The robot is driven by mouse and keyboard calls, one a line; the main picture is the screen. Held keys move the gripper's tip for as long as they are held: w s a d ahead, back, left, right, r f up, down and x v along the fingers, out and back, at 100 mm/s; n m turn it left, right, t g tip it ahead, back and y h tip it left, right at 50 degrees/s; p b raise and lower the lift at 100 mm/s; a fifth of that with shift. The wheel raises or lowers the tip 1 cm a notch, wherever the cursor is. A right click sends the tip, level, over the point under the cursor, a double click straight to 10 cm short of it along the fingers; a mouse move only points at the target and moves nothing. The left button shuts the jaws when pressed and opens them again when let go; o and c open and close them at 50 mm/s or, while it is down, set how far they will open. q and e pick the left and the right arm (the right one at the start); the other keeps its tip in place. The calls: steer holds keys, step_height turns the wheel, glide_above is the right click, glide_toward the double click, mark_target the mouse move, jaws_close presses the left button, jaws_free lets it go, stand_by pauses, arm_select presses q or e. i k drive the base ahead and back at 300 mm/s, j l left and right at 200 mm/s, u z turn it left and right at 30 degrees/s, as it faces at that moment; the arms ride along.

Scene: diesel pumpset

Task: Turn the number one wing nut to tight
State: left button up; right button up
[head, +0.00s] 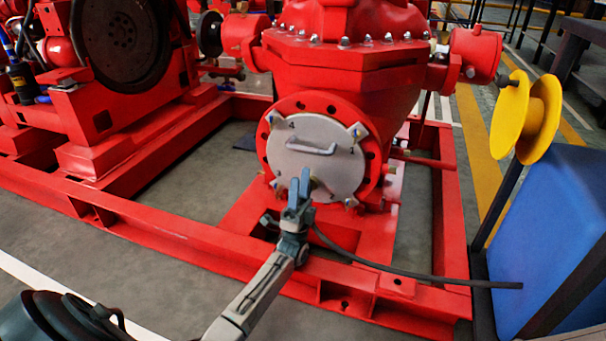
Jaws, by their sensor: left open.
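A grey round cover (318,170) with a bar handle (312,147) sits on the red flange of the pump. The number 1 is marked near its upper right, beside the number one wing nut (357,132). Another wing nut (274,118) is at the upper left by the number 4, and one more (350,202) is at the lower right. My left gripper (300,186) is open in front of the lower part of the cover, below and left of the number one wing nut and apart from it. It hides part of the cover's lower edge. My right gripper is not in view.
The red base frame (170,226) runs around the pump, with its front rail below my left gripper. A dark hose (420,275) crosses the rail to the right. A blue box (548,235) and a yellow reel (538,118) stand at the right.

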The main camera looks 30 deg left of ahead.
mark_target(356, 134)
steer(key=k, duration=1)
